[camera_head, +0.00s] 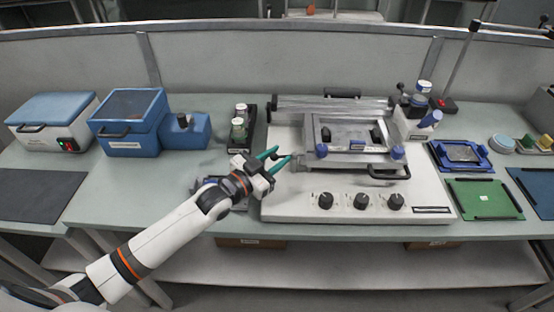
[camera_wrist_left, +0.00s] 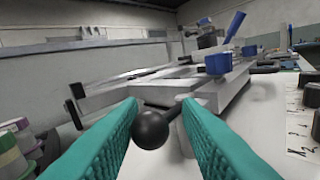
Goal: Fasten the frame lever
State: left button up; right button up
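The printing frame (camera_head: 312,135) is a grey metal frame on a white machine base (camera_head: 285,205), with blue knobs at its front corners; it also shows in the left wrist view (camera_wrist_left: 110,98). The frame lever ends in a black ball knob (camera_wrist_left: 151,129) at the frame's left side. My left gripper (camera_head: 281,157) is at the left edge of the machine, its teal fingers apart. In the left wrist view the knob appears between the two fingers (camera_wrist_left: 160,115), with gaps beside it; contact is not visible. My right gripper is not in view.
A dark rack with bottles (camera_head: 240,128) stands behind my left gripper. Blue boxes (camera_head: 128,120) stand at the left. A blue tray (camera_head: 461,154) and a green board (camera_head: 483,199) lie at the right. Three black dials (camera_head: 361,201) line the machine's front.

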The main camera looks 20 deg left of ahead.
pick_arm(q)
jog(key=o, duration=0.4)
jog(key=shift+w+a, duration=0.2)
jog(key=shift+w, duration=0.05)
jog(key=shift+o, duration=0.2)
jog(key=shift+s+d, duration=0.1)
jog(key=shift+s, duration=0.1)
jog(key=shift+s+f, duration=0.1)
jog(key=shift+s, duration=0.15)
jog(key=b+v, duration=0.1)
jog(key=v, duration=1)
jog(key=shift+s+a, duration=0.1)
jog(key=shift+a, duration=0.15)
